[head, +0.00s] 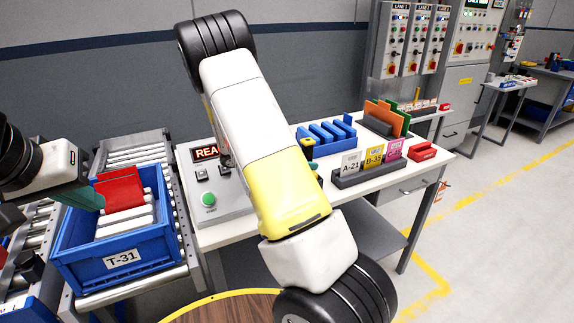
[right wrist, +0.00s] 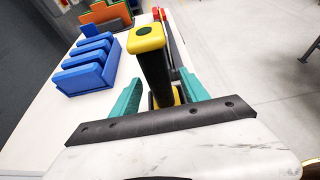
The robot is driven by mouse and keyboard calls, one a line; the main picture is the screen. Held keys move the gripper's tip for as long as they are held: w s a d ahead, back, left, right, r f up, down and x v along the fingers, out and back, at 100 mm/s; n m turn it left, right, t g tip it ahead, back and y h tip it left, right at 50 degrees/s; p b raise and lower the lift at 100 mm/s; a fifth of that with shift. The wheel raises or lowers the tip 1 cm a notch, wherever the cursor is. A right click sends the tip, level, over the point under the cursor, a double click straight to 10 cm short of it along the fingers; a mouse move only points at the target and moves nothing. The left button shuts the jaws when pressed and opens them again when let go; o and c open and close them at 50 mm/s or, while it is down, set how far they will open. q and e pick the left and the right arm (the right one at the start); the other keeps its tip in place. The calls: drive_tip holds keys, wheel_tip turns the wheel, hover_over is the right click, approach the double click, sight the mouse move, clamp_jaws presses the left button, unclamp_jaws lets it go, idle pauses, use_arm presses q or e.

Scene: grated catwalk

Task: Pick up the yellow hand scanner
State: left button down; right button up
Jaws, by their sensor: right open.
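The yellow hand scanner (right wrist: 147,38) shows in the right wrist view, with a yellow top and a black body standing up from the white bench. My right gripper (right wrist: 160,79) is open, with one teal finger on each side of the scanner's black body. Its lower part is partly hidden by the gripper's dark bar, and I cannot tell whether the fingers touch it. In the head view my own arm covers the right gripper and most of the scanner's surroundings. My left gripper (head: 84,197) is at the left by the blue crate; its jaw opening is unclear.
The white bench holds a blue slotted rack (head: 325,135), a card holder (head: 372,175) with labelled cards, a red block (head: 422,151) and a control box (head: 218,190). A blue crate (head: 85,262) marked T-31 stands on rollers at the left.

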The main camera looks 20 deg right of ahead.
drive_tip(key=shift+d+f, duration=0.2)
drive_tip(key=shift+d, duration=0.3)
clamp_jaws()
drive_tip(key=shift+r, duration=0.1)
